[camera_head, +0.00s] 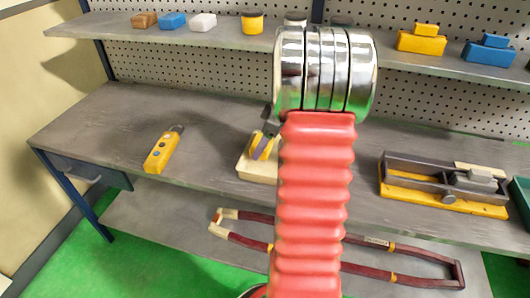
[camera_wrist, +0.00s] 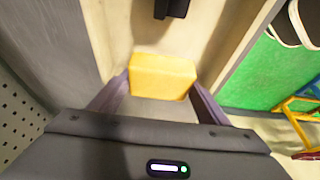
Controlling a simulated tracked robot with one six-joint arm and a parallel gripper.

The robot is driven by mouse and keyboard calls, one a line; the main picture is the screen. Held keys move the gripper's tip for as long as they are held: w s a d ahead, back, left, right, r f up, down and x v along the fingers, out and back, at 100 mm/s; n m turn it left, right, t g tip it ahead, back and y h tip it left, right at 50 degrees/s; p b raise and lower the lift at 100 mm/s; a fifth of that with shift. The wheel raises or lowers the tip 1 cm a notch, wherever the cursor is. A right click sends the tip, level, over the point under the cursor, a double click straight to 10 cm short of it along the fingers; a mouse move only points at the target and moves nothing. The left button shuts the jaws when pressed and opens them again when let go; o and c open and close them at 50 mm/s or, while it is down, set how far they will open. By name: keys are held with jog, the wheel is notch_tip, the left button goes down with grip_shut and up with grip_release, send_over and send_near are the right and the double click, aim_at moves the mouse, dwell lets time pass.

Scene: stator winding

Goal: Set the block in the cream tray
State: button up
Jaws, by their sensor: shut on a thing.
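My gripper (camera_wrist: 163,88) is shut on a yellow block (camera_wrist: 163,76), with one dark finger on each side of it in the wrist view. The cream tray (camera_wrist: 115,25) lies beneath and around the block in that view. In the head view the tray (camera_head: 256,173) sits on the grey bench, partly hidden behind my red arm. The block (camera_head: 257,144) shows in part there, over the tray. I cannot tell whether the block touches the tray floor.
A yellow handheld device (camera_head: 162,150) lies on the bench left of the tray. A yellow-based metal fixture (camera_head: 442,185) stands to the right. A shelf (camera_head: 215,38) above holds several small blocks and jars. The bench between device and tray is clear.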

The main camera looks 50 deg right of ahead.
jog(key=shift+f, duration=0.35)
jog(key=shift+f, duration=0.1)
jog(key=shift+f, duration=1.75)
jog(key=o, duration=1.3)
jog(key=shift+f, duration=0.1)
jog(key=v, duration=1.2)
